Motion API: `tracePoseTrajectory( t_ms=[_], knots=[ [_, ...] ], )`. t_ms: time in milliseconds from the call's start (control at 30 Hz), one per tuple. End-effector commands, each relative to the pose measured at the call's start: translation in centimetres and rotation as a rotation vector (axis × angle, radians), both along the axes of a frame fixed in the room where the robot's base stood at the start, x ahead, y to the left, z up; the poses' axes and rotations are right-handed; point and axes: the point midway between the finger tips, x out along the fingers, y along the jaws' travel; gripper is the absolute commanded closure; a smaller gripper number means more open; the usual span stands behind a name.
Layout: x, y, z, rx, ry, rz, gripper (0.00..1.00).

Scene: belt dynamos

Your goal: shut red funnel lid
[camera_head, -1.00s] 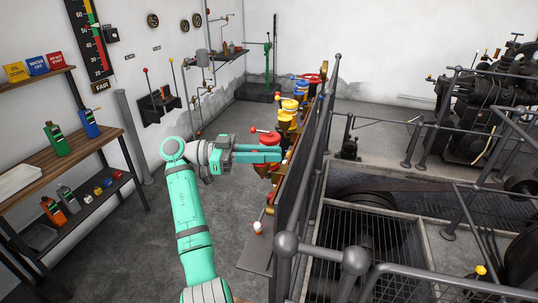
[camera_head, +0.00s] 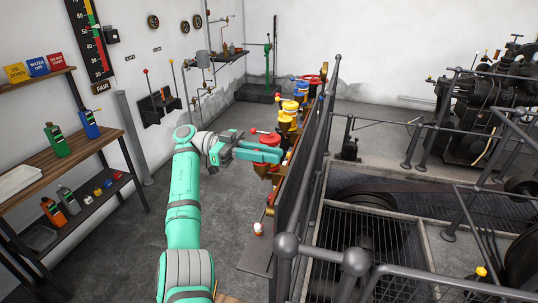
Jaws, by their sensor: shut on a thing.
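The red funnel (camera_head: 265,169) is the nearest in a row of coloured funnels along the machine's left side. The fingers hide the contact and part of the funnel's top, so I cannot tell how far the lid is open.
A dark panel and grey railing (camera_head: 325,135) run close on the right. A shelf (camera_head: 65,165) with bottles stands at the left. The floor between is clear.

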Motion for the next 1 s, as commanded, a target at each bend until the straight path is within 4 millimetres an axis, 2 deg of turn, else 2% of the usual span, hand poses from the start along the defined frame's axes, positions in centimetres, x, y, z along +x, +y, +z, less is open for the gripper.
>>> tracePoseTrajectory(
  t_ms=[233,267,333,700,900,1000],
  knots=[
    [0.0,-0.3,-0.2,0.003,0.002,-0.003,1.00],
    [0.0,-0.3,-0.2,0.003,0.002,-0.003,0.83],
    [0.0,-0.3,-0.2,0.003,0.002,-0.003,0.66],
    [0.0,-0.1,0.3,0.001,0.001,-0.001,0.66],
    [0.0,-0.2,3.0,0.003,-0.002,-0.003,0.66],
    [-0.9,-0.2,3.9,0.001,-0.003,-0.004,0.66]
  ],
)
